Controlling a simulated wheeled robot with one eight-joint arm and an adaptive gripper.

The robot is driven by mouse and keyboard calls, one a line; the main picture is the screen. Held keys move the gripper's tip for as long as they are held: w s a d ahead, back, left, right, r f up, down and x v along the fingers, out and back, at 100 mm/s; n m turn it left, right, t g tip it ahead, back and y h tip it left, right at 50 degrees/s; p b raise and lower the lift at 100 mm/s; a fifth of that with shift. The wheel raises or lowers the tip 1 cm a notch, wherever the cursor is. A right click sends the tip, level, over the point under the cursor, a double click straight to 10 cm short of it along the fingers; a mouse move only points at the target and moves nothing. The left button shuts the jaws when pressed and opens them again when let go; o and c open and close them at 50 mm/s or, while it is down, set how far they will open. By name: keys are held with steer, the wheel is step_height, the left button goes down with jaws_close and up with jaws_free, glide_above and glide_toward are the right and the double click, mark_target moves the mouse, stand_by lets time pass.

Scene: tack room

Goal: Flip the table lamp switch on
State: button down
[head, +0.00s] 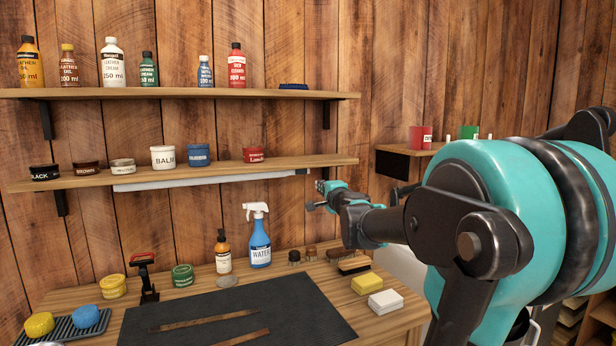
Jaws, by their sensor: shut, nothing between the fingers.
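A long pale strip (205,179) that looks like a lamp is fixed under the lower wall shelf. It does not appear lit. No other lamp shows on the table. A small dark part sits by the strip's right end, but I cannot tell whether it is a switch. My gripper (317,196) is shut and empty. It is in the air above the back of the table, just right of the strip's right end, pointing left. I cannot tell its exact depth or whether it touches anything.
The lower shelf (220,174) holds several tins; the upper shelf (200,93) holds bottles. On the table below stand a blue spray bottle (260,243), an amber bottle (223,255), brushes and sponges (386,301). A dark mat (290,305) covers the front. My arm hides the right side.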

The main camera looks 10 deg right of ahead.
mark_target(306, 173)
steer(key=shift+w+d+r, duration=0.15)
steer(key=shift+w+d, duration=0.05)
steer(key=shift+w, duration=0.1)
steer(key=w+a, duration=0.1)
steer(key=w, duration=1.3)
steer(key=shift+a, duration=0.4)
steer(key=shift+w+d+y, duration=0.1)
steer(key=shift+w+y, duration=0.25)
steer(key=shift+y, duration=0.05)
steer(key=shift+s, duration=0.1)
